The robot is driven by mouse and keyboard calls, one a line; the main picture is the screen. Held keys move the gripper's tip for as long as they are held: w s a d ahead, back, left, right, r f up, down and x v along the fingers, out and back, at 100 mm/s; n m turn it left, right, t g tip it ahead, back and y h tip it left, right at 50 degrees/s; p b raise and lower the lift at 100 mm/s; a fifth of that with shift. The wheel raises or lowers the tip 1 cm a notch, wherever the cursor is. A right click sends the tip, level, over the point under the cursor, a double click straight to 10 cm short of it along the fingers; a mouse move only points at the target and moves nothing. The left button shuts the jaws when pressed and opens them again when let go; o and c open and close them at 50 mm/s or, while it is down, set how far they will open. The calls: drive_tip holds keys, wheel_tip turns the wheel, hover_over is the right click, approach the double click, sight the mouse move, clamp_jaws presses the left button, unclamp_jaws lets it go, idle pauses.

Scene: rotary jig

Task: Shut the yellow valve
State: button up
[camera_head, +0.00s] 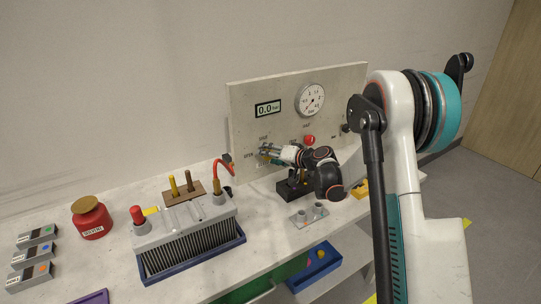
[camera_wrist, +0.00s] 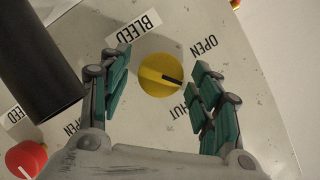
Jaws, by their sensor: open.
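The yellow valve (camera_wrist: 156,72) is a round knob on the pale panel, with a dark pointer mark reaching toward the right of the wrist view. The BLEED label (camera_wrist: 139,26) is above it, OPEN (camera_wrist: 203,46) is to its upper right, and a partly covered SHUT label (camera_wrist: 190,114) is to its lower right. My gripper (camera_wrist: 158,84) is open, its green-padded fingers on either side of the knob with visible gaps. In the head view my gripper (camera_head: 268,152) is at the panel's lower left and hides the knob.
The panel (camera_head: 245,92) carries a gauge (camera_head: 311,99), a 0.0 bar display (camera_head: 268,108) and a red knob (camera_head: 309,140). A battery-like block (camera_head: 187,232) stands on the bench.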

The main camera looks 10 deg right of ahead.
drive_tip(key=v, duration=1.2)
